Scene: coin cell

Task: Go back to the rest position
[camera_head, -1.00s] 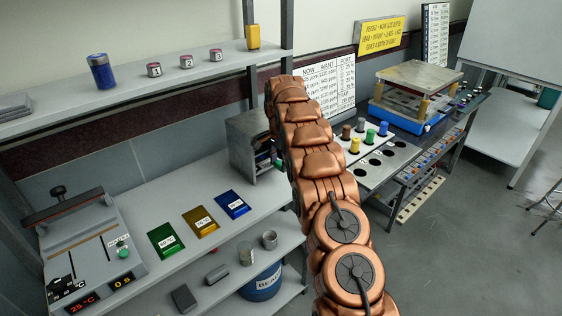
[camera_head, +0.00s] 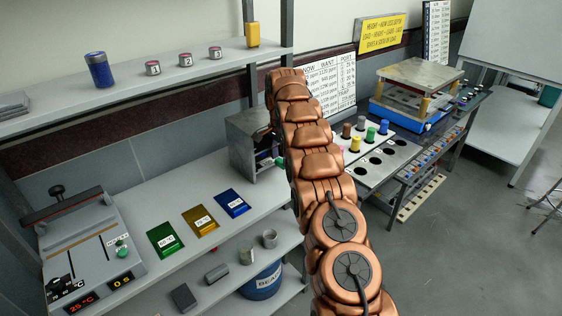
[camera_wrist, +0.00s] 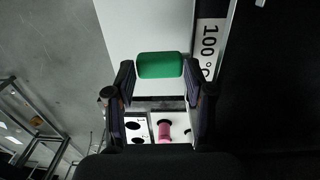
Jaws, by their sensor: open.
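My gripper (camera_wrist: 157,90) is open in the wrist view, its two dark fingers apart. A green block-shaped piece (camera_wrist: 159,65) shows between the fingertips, in front of a pale surface. I cannot tell whether the fingers touch it. In the head view my copper arm reaches up towards the grey box (camera_head: 243,148) on the bench, and the gripper is hidden behind the arm. A small green part (camera_head: 279,163) shows at the box's right side.
A perforated rack with coloured pegs (camera_head: 383,127) stands right of my arm; a pink peg (camera_wrist: 164,130) shows below the green piece. A blue press (camera_head: 400,117) stands beyond. Green, gold and blue plates (camera_head: 233,203) lie on the left bench. Open floor (camera_head: 470,240) is at right.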

